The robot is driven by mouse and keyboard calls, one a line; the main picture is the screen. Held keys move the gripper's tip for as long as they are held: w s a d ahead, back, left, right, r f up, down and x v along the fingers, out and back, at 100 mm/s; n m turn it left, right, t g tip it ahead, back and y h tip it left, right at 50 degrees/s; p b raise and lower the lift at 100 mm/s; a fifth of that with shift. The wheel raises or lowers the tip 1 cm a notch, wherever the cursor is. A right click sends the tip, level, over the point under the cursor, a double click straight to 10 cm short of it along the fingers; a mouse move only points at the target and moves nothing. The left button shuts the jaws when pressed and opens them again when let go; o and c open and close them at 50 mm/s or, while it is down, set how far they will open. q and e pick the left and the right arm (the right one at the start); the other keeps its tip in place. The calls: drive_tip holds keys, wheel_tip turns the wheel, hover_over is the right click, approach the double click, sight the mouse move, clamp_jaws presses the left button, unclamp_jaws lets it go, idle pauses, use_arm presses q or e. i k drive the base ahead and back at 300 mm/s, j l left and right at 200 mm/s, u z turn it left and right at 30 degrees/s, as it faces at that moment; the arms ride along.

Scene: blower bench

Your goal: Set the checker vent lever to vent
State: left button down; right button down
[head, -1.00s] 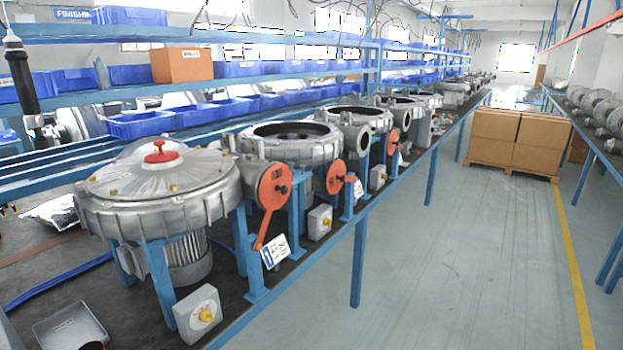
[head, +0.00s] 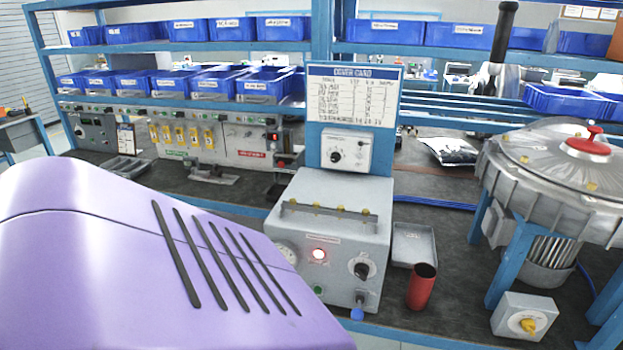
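A grey checker box (head: 330,215) stands on the bench in the middle of the head view. Its front has a round gauge (head: 287,254) at the left, a lit red lamp (head: 319,254), a green button (head: 318,290) and a black knob (head: 361,270). Low on the right of the front, a small fitting with a blue tip (head: 357,314) points down; it looks like the vent lever, but I cannot read its marking. Neither of my grippers is in view.
A red cup (head: 422,287) and a grey tray (head: 414,245) stand right of the checker. Farther right are a blower (head: 555,185) on blue legs and a grey box with a yellow knob (head: 524,316). A card board (head: 352,95) rises behind the checker. The lower left is blocked from view.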

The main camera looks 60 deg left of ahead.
sight(356, 314)
drive_tip(key=u, duration=1.6)
